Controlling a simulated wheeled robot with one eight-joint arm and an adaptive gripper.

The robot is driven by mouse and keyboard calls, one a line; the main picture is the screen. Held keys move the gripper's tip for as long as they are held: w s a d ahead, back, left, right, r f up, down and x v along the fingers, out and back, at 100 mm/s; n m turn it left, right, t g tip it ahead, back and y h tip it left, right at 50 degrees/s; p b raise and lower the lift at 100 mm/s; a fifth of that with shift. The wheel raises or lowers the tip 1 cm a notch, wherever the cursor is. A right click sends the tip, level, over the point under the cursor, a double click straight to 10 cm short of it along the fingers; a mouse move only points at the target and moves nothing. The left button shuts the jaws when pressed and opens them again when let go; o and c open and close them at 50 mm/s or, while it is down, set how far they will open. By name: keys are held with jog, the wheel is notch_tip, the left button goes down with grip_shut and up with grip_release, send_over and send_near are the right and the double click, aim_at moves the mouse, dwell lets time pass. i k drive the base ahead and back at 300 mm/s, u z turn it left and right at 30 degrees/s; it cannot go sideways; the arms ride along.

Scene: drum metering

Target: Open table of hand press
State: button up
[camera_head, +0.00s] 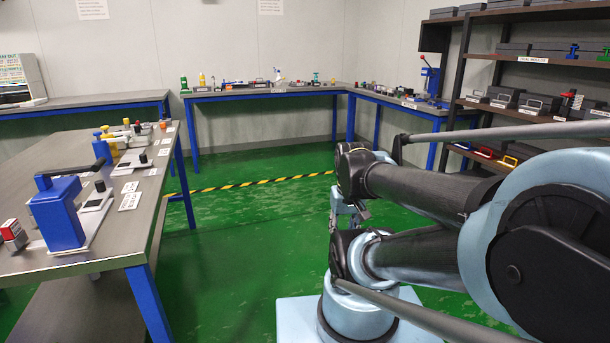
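Two blue devices with levers are in view, and I cannot tell for sure which one is the hand press. One is a tall blue press (431,80) with a raised lever, on the bench at the back right. The other is a blue block-like device (58,214) with a black handle on top, on a pale base plate near the front of the left table. Whether either has a table that is open or shut is too small to see. My gripper (343,212) seems to hang at the folded arm's far end, mostly hidden, apart from both devices.
A dark shelf (520,56) stands at the right behind my arm. The green floor (250,225) is clear, crossed by a yellow-black stripe (260,182).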

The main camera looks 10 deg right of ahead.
aim_at(422, 97)
jog(key=i, duration=2.25)
jog(key=z, duration=0.25)
jog(key=i, duration=1.2)
jog(key=z, duration=0.55)
jog(key=i, duration=1.35)
jog(key=z, duration=0.5)
jog(key=i, duration=1.05)
jog(key=z, duration=0.25)
